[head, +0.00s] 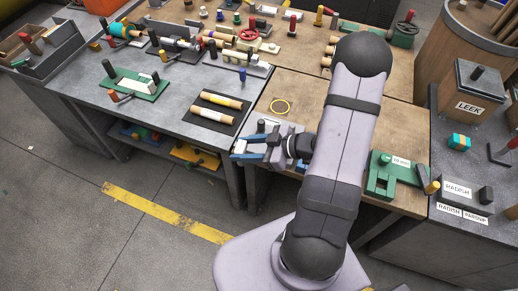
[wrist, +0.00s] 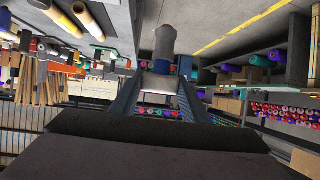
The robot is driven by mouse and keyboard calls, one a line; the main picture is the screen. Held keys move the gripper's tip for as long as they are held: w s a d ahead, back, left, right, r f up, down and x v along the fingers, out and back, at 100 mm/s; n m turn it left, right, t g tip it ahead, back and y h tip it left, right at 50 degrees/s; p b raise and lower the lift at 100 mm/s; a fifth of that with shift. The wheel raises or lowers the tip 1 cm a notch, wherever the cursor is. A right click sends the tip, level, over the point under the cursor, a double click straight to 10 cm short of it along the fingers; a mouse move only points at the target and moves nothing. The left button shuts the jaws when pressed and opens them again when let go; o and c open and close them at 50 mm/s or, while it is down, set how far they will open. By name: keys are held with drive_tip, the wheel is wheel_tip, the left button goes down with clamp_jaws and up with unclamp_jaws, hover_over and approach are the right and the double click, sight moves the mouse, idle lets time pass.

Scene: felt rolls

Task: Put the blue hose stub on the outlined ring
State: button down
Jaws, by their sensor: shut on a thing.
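The outlined ring (head: 280,106) is a thin yellow circle lying on the bare wooden table top. My gripper (head: 243,148) has blue fingers and points left, near the front edge where the grey and wooden tables meet. It is to the front left of the ring and apart from it. In the wrist view my gripper (wrist: 162,75) is shut on a grey-blue, rounded piece (wrist: 164,42), which I take as the blue hose stub. It sticks out beyond the fingertips. In the head view the fingers mostly hide it, so its tilt is hard to tell.
A black mat (head: 217,117) with two rolls lies left of the ring on the grey table. A green board (head: 134,84) stands farther left. A green fixture (head: 380,178) is right of my arm.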

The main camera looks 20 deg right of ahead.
drive_tip(key=w+d+f+m+t+h+b, duration=0.2)
drive_tip(key=w+d+b, duration=0.9)
drive_tip(key=w+d, duration=1.3)
drive_tip(key=shift+d+f+m+h+b, duration=0.35)
drive_tip(key=shift+d+m, duration=0.25)
drive_tip(key=shift+d, duration=0.45)
drive_tip(key=shift+w+r+p, duration=0.1)
drive_tip(key=shift+r+p, duration=0.05)
drive_tip(key=shift+p, duration=0.2)
wheel_tip(320, 180, down, 6)
drive_tip(key=b, duration=0.3)
drive_tip(key=shift+f+b, duration=0.3)
drive_tip(key=shift+f, duration=0.3)
drive_tip(key=c, duration=0.9)
unclamp_jaws()
drive_tip(key=shift+c, duration=0.2)
